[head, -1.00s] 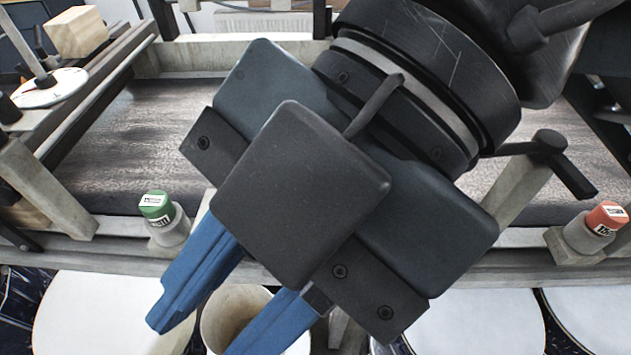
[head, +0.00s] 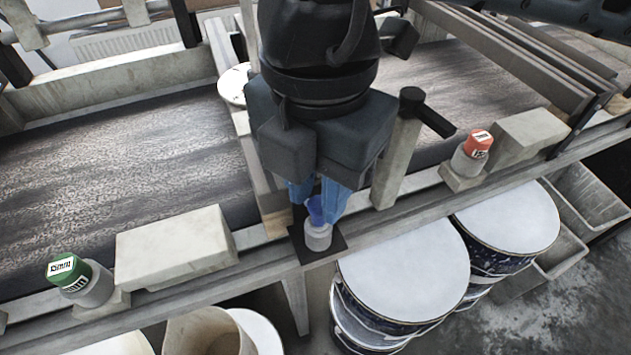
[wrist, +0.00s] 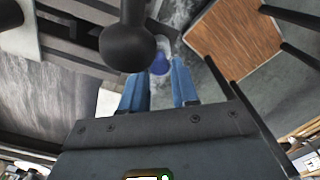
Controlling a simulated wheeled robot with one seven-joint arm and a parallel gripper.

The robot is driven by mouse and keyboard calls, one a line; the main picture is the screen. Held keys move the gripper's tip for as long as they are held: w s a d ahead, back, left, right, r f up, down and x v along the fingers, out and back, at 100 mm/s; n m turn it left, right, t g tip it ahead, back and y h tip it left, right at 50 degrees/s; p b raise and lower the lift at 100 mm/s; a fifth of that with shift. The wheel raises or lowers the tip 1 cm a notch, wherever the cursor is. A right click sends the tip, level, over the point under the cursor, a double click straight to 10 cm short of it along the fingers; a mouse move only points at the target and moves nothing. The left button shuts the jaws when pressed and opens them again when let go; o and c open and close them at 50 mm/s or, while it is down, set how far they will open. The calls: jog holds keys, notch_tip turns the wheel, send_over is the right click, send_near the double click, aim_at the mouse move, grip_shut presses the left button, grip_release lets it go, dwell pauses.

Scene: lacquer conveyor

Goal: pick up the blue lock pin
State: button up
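The blue lock pin (head: 315,211) stands in a grey cylindrical socket (head: 318,238) on a dark plate at the conveyor's front rail. My gripper (head: 318,203) points down over it, with one blue finger on each side of the pin in the head view. In the wrist view the pin (wrist: 160,65) shows just past the fingertips, between the two fingers. My gripper (wrist: 160,75) is open, with a clear gap between the fingers. I cannot tell whether either finger touches the pin.
A green-capped button (head: 62,268) sits left on the rail and a red-capped one (head: 478,143) right. A grey post (head: 397,165) with a black handle stands close to the right of my gripper. White-lidded drums (head: 405,270) stand below the rail.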

aim_at(318, 204)
jog(key=shift+f, duration=1.55)
grip_shut()
jog(key=shift+r, duration=0.15)
